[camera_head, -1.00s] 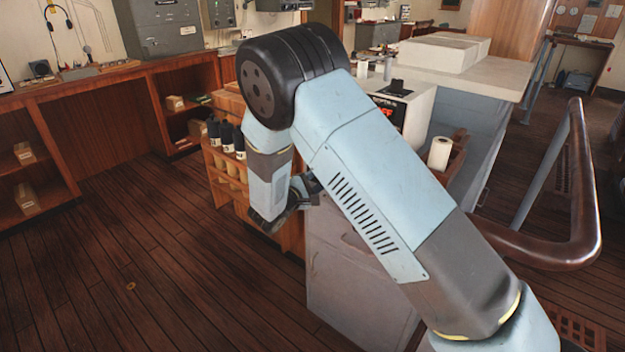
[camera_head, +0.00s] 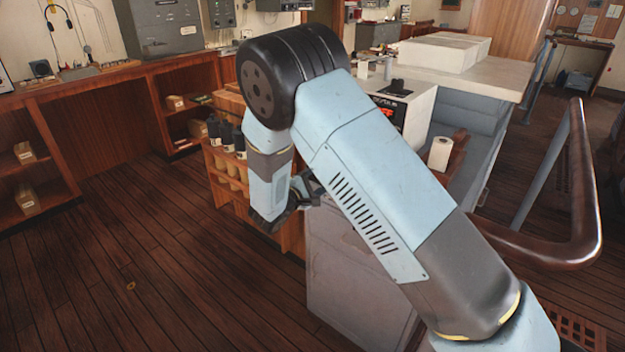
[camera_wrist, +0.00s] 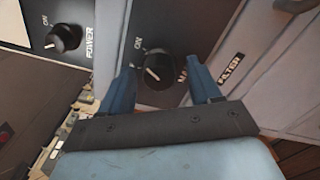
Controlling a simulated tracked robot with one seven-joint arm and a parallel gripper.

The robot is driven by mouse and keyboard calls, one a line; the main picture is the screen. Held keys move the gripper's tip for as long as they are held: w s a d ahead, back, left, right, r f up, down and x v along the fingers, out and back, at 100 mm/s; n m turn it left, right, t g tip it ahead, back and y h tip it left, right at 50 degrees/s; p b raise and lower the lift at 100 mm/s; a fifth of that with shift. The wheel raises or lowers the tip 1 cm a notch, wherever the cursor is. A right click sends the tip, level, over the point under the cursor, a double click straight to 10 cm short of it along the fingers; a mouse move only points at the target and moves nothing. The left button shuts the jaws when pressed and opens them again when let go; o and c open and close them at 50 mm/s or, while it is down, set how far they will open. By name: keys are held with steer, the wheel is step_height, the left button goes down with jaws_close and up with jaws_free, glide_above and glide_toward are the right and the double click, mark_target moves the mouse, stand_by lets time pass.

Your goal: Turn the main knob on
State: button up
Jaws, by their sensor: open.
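In the wrist view, a round black knob (camera_wrist: 157,71) with a white pointer line sits on a dark panel. "ON" is printed at its upper left, and a label starting "MA" is partly hidden at its right. My gripper (camera_wrist: 161,67) is open, with one blue finger on each side of this knob. I cannot tell whether the fingers touch it. In the head view, my gripper (camera_head: 304,188) is small and partly hidden by my arm, beside the grey cabinet (camera_head: 345,270).
A second black knob (camera_wrist: 65,38), labelled POWER with an ON mark, is at the upper left. A wooden rack with bottles (camera_head: 228,165) stands close to my gripper. A curved handrail (camera_head: 575,235) is at right.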

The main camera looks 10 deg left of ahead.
steer(key=shift+s, duration=0.1)
steer(key=v, duration=1.3)
steer(key=shift+s+a, duration=0.2)
steer(key=shift+a, duration=0.1)
steer(key=s+d+r+m+g+h, duration=0.1)
steer(key=d+r+m+g, duration=0.6)
steer(key=d, duration=0.7)
steer(key=s+d+r+m+g, duration=0.1)
steer(key=d+r+m+g, duration=0.3)
steer(key=d+r, duration=0.75)
steer(key=s+d+r+m+y, duration=0.3)
steer(key=s+d, duration=0.4)
steer(key=s, duration=0.3)
steer(key=s+d+r+m+t+y, duration=0.1)
steer(key=s+d+r+m+y, duration=0.2)
steer(key=s+d+r+y, duration=0.3)
steer(key=shift+s+d+m+y, duration=0.45)
steer(key=shift+s+d, duration=0.85)
steer(key=shift+s, duration=1.25)
